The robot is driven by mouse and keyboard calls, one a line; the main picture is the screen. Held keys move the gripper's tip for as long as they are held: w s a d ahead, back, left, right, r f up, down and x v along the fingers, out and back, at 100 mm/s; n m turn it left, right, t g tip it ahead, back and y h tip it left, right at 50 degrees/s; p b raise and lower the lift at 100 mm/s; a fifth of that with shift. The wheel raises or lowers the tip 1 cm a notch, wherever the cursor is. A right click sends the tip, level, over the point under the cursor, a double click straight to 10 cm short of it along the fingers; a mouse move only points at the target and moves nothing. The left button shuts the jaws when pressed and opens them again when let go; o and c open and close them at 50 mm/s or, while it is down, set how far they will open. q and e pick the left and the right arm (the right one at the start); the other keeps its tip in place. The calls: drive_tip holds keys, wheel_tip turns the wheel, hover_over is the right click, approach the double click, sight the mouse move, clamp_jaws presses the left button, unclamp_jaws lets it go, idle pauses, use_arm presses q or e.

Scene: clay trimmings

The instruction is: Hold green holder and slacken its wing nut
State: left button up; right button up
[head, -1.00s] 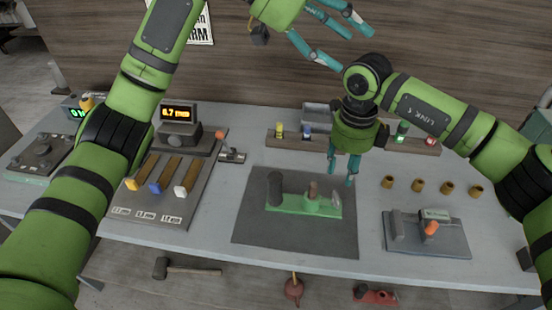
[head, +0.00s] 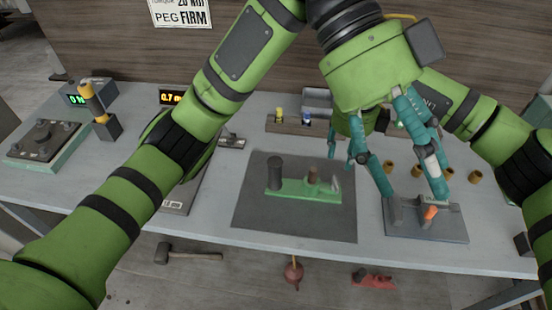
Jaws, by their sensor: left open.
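The green holder (head: 300,191) lies on a dark mat in the middle of the table. It carries a dark grey post at its left end and a brown upright piece near its right. A small pale upright part (head: 335,183) at its right end may be the wing nut; it is too small to tell. My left gripper (head: 413,192) is open and empty, pointing down above the grey fixture, right of the green holder. My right gripper (head: 339,172) is mostly hidden behind the left one; a teal finger shows close to the holder's right end.
The dark mat (head: 262,222) has bare room around the holder. A grey fixture (head: 455,225) with an orange part stands under my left gripper. Several brown cups (head: 475,177) stand behind it. A rack (head: 284,125) stands at the back. My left arm crosses the left side.

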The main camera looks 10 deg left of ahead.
sight(275, 161)
use_arm(q)
drive_tip(key=w+a+f+n+t, duration=0.15)
drive_tip(key=w+f+n, duration=0.3)
drive_tip(key=f, duration=0.75)
drive_tip(key=w+a+f+n+t, duration=0.15)
drive_tip(key=w+f+n, duration=0.3)
drive_tip(key=f, duration=0.75)
drive_tip(key=w+a+f+t+y, duration=0.1)
drive_tip(key=w+a+y, duration=0.1)
drive_tip(key=w+a, duration=0.2)
drive_tip(key=w+a+f+t+y, duration=0.1)
drive_tip(key=w+a+y, duration=0.1)
drive_tip(key=w+a, duration=0.2)
drive_tip(key=w+a+f+t+y, duration=0.1)
drive_tip(key=w+a+f+y, duration=0.1)
drive_tip(key=w+a, duration=0.3)
drive_tip(key=shift+a+f+t+y, duration=0.1)
drive_tip(key=shift+a+t+y, duration=0.2)
drive_tip(key=shift+y, duration=0.2)
drive_tip(key=shift+w+a+f, duration=0.1)
drive_tip(key=shift+a, duration=0.15)
drive_tip(key=shift+a+f, duration=0.1)
drive_tip(key=shift+f, duration=3.25)
clamp_jaws()
